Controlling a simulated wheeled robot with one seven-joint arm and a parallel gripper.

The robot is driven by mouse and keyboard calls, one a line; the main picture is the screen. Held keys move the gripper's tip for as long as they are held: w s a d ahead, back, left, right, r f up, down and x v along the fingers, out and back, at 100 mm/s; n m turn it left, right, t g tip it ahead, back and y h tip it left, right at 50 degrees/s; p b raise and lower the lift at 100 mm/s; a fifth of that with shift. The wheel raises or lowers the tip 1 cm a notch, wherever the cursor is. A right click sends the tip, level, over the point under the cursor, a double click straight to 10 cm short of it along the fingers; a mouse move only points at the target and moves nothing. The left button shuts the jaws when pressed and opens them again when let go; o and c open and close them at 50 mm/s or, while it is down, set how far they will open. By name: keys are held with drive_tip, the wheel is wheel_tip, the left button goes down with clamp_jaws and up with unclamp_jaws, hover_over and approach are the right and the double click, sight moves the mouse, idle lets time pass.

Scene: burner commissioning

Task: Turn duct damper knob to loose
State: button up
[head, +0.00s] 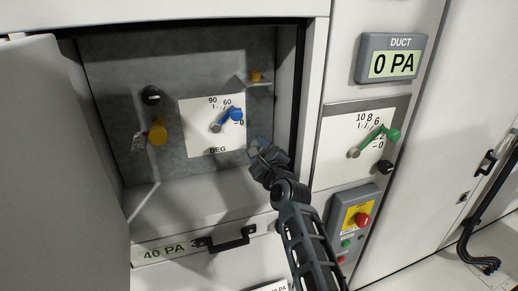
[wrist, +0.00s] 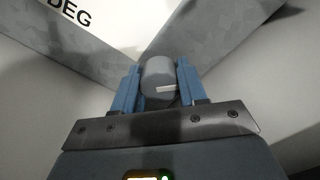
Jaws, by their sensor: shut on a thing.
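A grey round knob (wrist: 158,78) with a white line on its face sits between the two blue fingers of my gripper (wrist: 157,90) in the wrist view. The fingers are shut on its sides. The white line lies nearly level in that view. In the head view my gripper (head: 257,149) is at the lower right of the open cabinet, just right of the white DEG dial plate (head: 195,138). It hides the knob there. No loose or tight marking is readable near the knob. A blue-tipped lever (head: 234,115) on the dial plate points up and right.
The open cabinet door (head: 60,165) stands at left. Inside are a black knob (head: 151,95), a yellow knob (head: 158,132) and a small yellow fitting (head: 256,77). At right are the DUCT display (head: 391,64) reading 0 PA, a green lever (head: 378,141) and a red button (head: 362,219).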

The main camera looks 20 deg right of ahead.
drive_tip(key=n, duration=0.4)
drive_tip(key=shift+n, duration=0.3)
drive_tip(key=shift+f+n+b, duration=0.1)
drive_tip(key=shift+n+b, duration=0.35)
drive_tip(key=shift+n, duration=1.45)
drive_tip(key=shift+a, duration=0.1)
drive_tip(key=o, duration=1.1)
drive_tip(key=shift+c, duration=0.2)
drive_tip(key=shift+s, duration=3.9)
